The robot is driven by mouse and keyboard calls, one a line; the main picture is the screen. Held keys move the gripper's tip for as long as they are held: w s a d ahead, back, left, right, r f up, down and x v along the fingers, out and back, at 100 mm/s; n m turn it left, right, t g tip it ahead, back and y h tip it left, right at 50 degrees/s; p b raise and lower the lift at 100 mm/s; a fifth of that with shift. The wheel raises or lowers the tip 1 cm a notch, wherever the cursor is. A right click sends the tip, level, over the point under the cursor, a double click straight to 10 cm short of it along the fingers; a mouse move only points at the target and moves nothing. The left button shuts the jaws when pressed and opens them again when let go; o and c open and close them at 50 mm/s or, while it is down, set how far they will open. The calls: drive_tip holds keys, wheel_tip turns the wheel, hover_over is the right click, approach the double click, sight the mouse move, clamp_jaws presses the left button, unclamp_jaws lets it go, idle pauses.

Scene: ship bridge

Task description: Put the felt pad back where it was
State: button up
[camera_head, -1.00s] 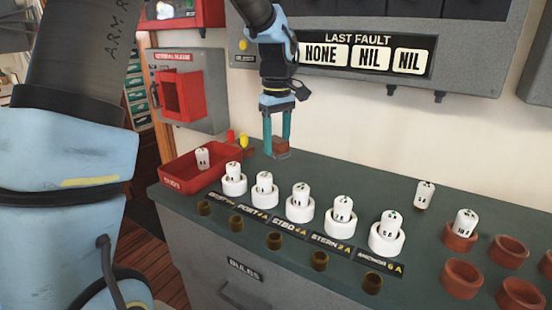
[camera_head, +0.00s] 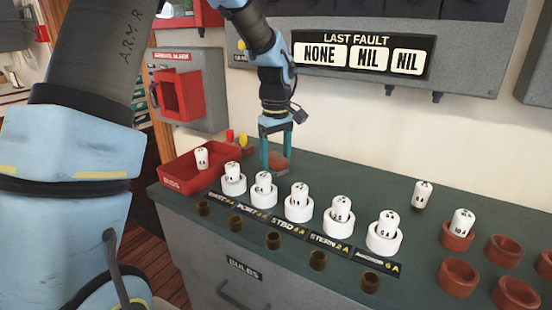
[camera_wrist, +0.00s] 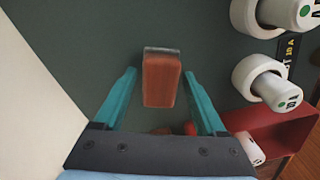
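The felt pad is a reddish-brown block with a grey edge. It shows in the wrist view (camera_wrist: 161,82) and at the back of the counter in the head view (camera_head: 279,163), right of the red tray. My gripper (camera_head: 277,163) points down over it, one teal finger on each side. In the wrist view my gripper (camera_wrist: 160,75) shows narrow gaps between the fingers and the pad's sides, so the fingers look open around it. The pad appears to rest on the green counter (camera_head: 340,180); its underside is hidden.
A red tray (camera_head: 172,180) with a white bulb stands left of the pad. Several white sockets holding bulbs (camera_head: 299,209) line the counter in front. Brown cups (camera_head: 459,276) and another bulb (camera_head: 423,194) stand at the right. The wall is close behind.

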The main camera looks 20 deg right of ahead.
sight(276, 157)
drive_tip(key=shift+o, duration=0.5)
drive_tip(key=shift+r, duration=0.1)
wheel_tip(276, 157, up, 12)
drive_tip(key=b, duration=0.1)
drive_tip(key=shift+s, duration=0.1)
idle(0.4)
